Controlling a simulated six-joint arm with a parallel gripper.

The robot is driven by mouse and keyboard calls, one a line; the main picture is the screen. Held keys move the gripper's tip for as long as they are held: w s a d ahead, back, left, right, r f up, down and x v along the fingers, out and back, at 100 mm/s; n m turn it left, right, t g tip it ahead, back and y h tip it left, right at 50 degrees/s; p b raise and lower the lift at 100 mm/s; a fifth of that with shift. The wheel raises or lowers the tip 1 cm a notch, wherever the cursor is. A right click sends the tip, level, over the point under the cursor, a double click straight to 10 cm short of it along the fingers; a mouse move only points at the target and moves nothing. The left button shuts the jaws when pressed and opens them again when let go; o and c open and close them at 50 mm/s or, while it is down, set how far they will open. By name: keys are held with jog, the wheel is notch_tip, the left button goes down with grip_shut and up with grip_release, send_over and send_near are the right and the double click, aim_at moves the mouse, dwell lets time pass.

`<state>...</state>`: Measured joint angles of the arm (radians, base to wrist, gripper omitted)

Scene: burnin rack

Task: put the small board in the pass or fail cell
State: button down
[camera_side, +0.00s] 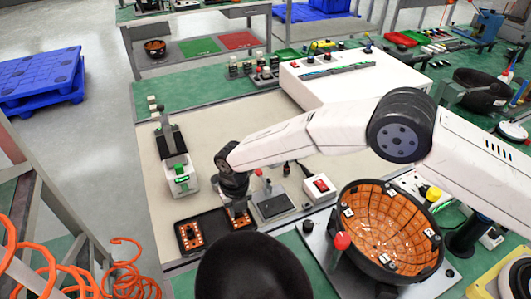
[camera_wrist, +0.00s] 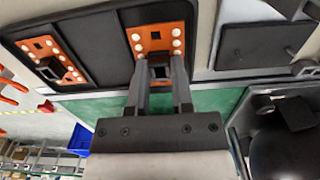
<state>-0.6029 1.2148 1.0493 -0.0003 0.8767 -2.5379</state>
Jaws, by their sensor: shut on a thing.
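A small orange board (camera_wrist: 150,32) with white round dots is between the fingertips of my gripper (camera_wrist: 161,72). The jaws are shut on a dark block on this board. No pass or fail label is readable.
Right of the tray is a grey fixture with a dark plate (camera_side: 273,206). A large orange-lined bowl (camera_side: 385,230) and a red-switch box (camera_side: 320,188) stand farther right. Green (camera_side: 199,46) and red (camera_side: 240,40) mats lie on a far bench.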

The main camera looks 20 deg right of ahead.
jog(key=shift+f, duration=0.65)
jog(key=shift+f, duration=0.15)
jog(key=c, duration=0.8)
grip_release()
jog(key=shift+r, duration=0.2)
jog(key=shift+r, duration=6)
